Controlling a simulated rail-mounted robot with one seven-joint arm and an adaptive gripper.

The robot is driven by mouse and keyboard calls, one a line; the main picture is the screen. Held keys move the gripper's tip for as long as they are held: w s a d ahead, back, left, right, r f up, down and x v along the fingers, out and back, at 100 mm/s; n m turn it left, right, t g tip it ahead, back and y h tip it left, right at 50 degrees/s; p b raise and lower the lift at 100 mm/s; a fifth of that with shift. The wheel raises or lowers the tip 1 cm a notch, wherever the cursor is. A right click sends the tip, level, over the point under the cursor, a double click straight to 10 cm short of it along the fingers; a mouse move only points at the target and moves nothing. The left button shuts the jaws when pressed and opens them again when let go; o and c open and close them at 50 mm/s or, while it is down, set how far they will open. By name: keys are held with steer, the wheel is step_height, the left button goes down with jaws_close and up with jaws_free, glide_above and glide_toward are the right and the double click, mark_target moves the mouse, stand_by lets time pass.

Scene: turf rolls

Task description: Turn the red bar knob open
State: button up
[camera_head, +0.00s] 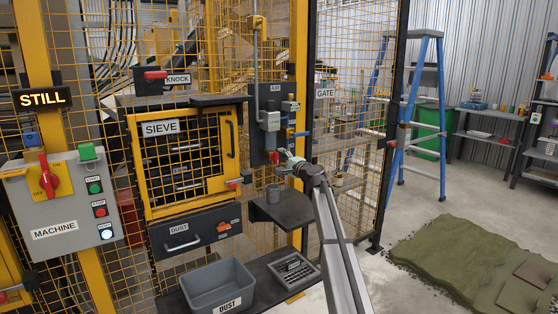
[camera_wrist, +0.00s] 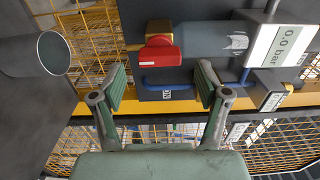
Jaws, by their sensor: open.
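A red bar knob (camera_wrist: 160,56) sits on a yellow collar on the dark air panel in the wrist view, near the top middle. Its bar lies across the picture there. It also shows small in the head view (camera_head: 273,157) at the lower end of the panel. My gripper (camera_wrist: 162,85) is open, its two green-padded fingers spread to either side and apart from the knob, with nothing between them. In the head view my gripper (camera_head: 286,161) is just right of the knob. I cannot tell the exact gap in depth.
The sieve door (camera_head: 146,168) is left; the mesh gate (camera_head: 335,150) is right.

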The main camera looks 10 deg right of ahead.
steer(key=v, duration=0.9)
steer(key=shift+r, duration=0.1)
